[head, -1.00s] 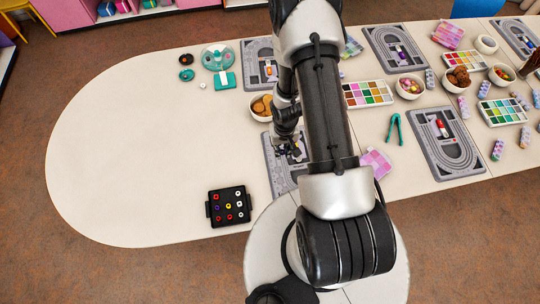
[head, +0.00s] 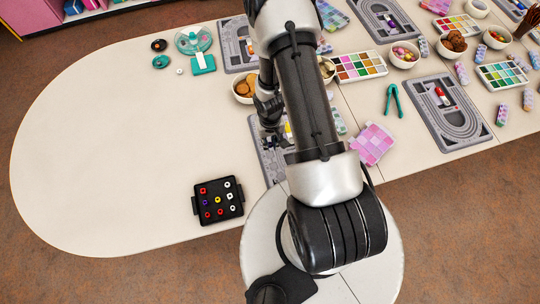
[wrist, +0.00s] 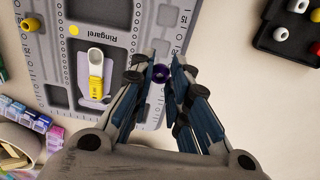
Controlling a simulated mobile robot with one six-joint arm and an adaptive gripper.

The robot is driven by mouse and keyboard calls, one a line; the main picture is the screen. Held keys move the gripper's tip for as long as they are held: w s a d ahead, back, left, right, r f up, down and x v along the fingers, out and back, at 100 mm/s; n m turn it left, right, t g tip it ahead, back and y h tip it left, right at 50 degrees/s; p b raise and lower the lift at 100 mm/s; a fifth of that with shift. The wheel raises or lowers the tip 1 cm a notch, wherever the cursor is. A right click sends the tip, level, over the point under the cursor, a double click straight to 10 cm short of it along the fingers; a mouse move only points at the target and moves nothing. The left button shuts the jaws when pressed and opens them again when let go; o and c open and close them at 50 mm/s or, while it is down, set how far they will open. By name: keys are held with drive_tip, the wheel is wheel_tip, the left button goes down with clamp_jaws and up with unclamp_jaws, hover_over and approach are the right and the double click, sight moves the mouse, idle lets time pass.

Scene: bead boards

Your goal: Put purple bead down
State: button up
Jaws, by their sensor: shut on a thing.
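In the wrist view my gripper (wrist: 160,72) is shut on a purple bead (wrist: 159,76), held between its fingertips. The bead shows over the right part of a grey bead board (wrist: 120,15) with printed numbers and lettering. I cannot tell whether the bead touches the board. A yellow bead (wrist: 73,30) lies on the board, left of my gripper. A white and yellow tube (wrist: 96,75) lies in the board's recess. In the head view my arm hides part of this board (head: 268,160), and the held bead cannot be made out.
A black tray (head: 196,207) with red, white, yellow and purple beads stands left of the board; its corner shows in the wrist view (wrist: 268,38). Bowls, a paint palette (head: 358,66) and other boards crowd the right side. The table's left end is clear.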

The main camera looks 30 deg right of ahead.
sight(270, 155)
drive_tip(key=shift+f+b, duration=3.05)
drive_tip(key=shift+f, duration=0.65)
drive_tip(key=shift+f, duration=0.2)
drive_tip(key=shift+o, duration=1.2)
drive_tip(key=shift+f+b, duration=0.1)
drive_tip(key=shift+b, duration=0.25)
drive_tip(key=o, duration=0.5)
drive_tip(key=shift+c, duration=0.2)
